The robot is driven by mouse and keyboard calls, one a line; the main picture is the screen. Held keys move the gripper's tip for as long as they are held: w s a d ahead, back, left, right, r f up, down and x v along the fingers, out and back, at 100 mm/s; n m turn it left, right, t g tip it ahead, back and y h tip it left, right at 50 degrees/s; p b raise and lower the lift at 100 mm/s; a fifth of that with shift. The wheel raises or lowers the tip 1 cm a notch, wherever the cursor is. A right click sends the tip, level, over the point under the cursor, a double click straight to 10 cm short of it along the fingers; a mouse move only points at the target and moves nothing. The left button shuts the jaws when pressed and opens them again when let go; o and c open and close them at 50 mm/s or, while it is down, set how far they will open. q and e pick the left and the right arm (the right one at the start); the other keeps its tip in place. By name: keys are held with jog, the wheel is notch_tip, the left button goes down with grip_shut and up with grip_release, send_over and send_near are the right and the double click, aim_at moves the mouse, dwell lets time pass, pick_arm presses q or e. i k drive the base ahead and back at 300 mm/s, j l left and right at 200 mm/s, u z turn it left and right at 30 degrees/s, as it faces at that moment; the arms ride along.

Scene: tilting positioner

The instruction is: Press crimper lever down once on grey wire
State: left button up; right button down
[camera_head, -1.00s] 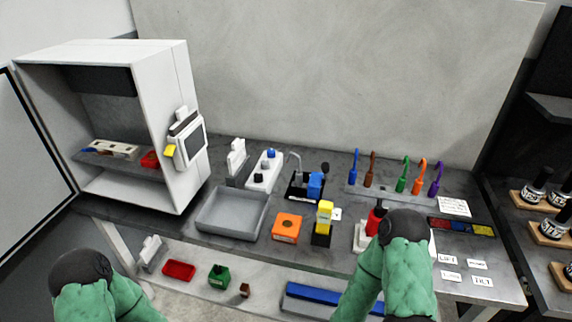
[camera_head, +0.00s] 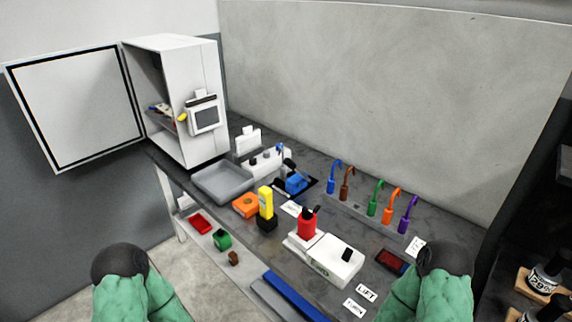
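A blue device (camera_head: 298,182) with a black lever-like part stands on a dark base at the back of the bench; it may be the crimper, but I cannot tell for sure. A white machine (camera_head: 325,262) with a red block (camera_head: 308,222) on its left part and a small black knob stands at the front middle. I cannot make out a grey wire. Blue, brown, green, orange and purple hooked pieces (camera_head: 375,198) stand in a row at the back right. My green arms show at the bottom left and bottom right, with rounded black ends; neither gripper's fingers show.
A grey tray (camera_head: 222,184), an orange block (camera_head: 245,206) and a yellow block (camera_head: 266,202) on a black base stand left of the white machine. An open white cabinet (camera_head: 195,75) stands at the left end. A lower shelf holds red and green bins (camera_head: 221,240).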

aim_at(290, 163)
jog(key=k+l, duration=0.15)
jog(key=l, duration=0.2)
jog(key=i+j, duration=0.3)
jog(key=j, duration=0.2)
jog(key=i+j, duration=0.65)
jog(key=j, duration=0.3)
jog(key=z, duration=1.35)
